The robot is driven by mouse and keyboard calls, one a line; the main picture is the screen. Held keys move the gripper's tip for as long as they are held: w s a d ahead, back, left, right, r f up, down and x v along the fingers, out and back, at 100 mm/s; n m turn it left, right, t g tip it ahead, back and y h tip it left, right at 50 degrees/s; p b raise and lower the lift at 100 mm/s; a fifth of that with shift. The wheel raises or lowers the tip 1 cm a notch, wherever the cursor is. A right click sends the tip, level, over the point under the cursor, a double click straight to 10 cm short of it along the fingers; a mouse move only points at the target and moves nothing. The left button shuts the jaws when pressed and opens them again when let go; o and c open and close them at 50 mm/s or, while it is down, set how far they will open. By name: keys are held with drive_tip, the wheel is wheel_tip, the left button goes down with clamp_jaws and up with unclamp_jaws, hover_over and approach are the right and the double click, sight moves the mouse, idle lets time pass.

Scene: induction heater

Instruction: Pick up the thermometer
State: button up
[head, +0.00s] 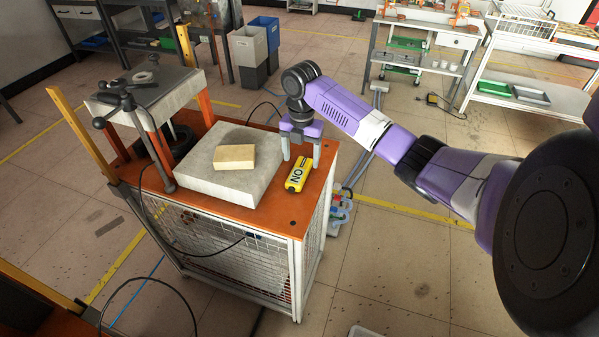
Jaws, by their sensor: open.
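A yellow block-shaped device (299,175) with dark lettering lies on the orange tabletop of the wire-mesh cart, to the right of a grey slab. It is the only thing here that looks like the thermometer, though I cannot confirm that from its shape. My gripper (301,157) points down with its fingers apart, one at each side of the device's far end in the picture. It is open and empty. I cannot tell how far the fingertips are above the tabletop, or whether they touch the device.
The grey slab (222,183) bears a tan block (234,157) left of the gripper. A raised metal plate with a clamp (122,97) stands at the cart's left end. The cart's orange top (282,218) is bare in front of the device. Open floor lies to the right.

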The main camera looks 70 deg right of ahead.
sight(301, 167)
drive_tip(key=shift+f, duration=1.85)
clamp_jaws()
